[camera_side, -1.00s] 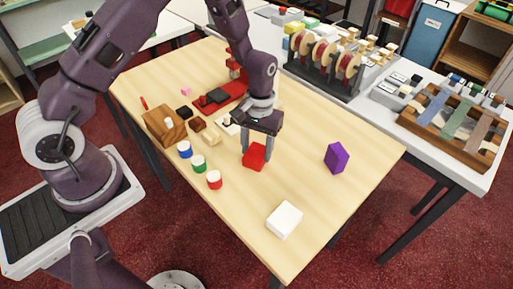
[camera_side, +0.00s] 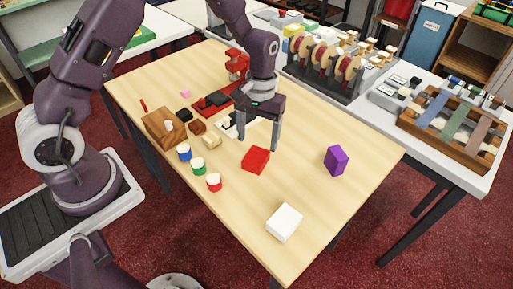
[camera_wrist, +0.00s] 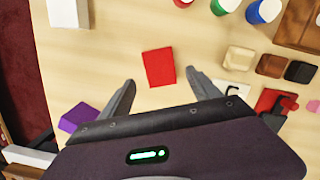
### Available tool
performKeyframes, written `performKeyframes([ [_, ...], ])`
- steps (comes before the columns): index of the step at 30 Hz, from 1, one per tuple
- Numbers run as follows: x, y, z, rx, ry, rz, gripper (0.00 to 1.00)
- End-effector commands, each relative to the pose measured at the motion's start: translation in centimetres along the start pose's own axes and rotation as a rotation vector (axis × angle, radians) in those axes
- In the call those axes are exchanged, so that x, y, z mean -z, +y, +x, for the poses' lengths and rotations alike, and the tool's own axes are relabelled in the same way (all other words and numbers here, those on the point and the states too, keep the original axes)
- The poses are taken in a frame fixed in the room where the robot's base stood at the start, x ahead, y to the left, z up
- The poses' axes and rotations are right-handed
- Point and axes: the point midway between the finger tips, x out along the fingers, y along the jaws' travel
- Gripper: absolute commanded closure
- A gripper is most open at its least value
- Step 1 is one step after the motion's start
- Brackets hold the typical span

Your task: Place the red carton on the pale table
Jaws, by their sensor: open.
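The red carton (camera_side: 255,160) lies on the pale table (camera_side: 310,200), near its middle. In the wrist view the carton (camera_wrist: 159,67) shows as a red rectangle beyond the fingertips, with bare table around it. My gripper (camera_side: 258,148) is open and empty, just behind and above the carton in the side view. In the wrist view its two fingers (camera_wrist: 162,82) are spread wide, with nothing between them. The carton appears apart from both fingers, though the side view leaves the exact gap unclear.
A purple box (camera_side: 336,160) and a white box (camera_side: 284,222) stand to the right and front. Red, green and blue-banded pots (camera_side: 199,166) stand left of the carton. A wooden block (camera_side: 165,126) and a red stand (camera_side: 237,65) are farther back. The table's front right is mostly clear.

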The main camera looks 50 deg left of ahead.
Motion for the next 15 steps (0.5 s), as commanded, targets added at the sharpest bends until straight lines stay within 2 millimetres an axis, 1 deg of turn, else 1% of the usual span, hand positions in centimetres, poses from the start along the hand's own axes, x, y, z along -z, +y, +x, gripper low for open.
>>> performKeyframes([
  [1,0.1,0.0,-0.8,-0.001,0.003,0.0,0.28],
  [3,0.0,0.0,-1.4,0.0,0.001,0.0,0.28],
  [8,0.0,0.0,-1.9,0.0,0.0,0.0,0.28],
  [10,-0.2,0.0,-3.0,-0.007,0.014,0.009,0.28],
  [11,-0.4,-0.1,-4.1,-0.013,0.027,0.017,0.28],
  [13,-1.5,-0.4,-7.8,-0.035,0.075,0.05,0.28],
  [14,-2.3,-0.7,-9.8,-0.045,0.102,0.069,0.28],
  [15,-3.6,-1.2,-12.4,-0.058,0.141,0.098,0.28],
])
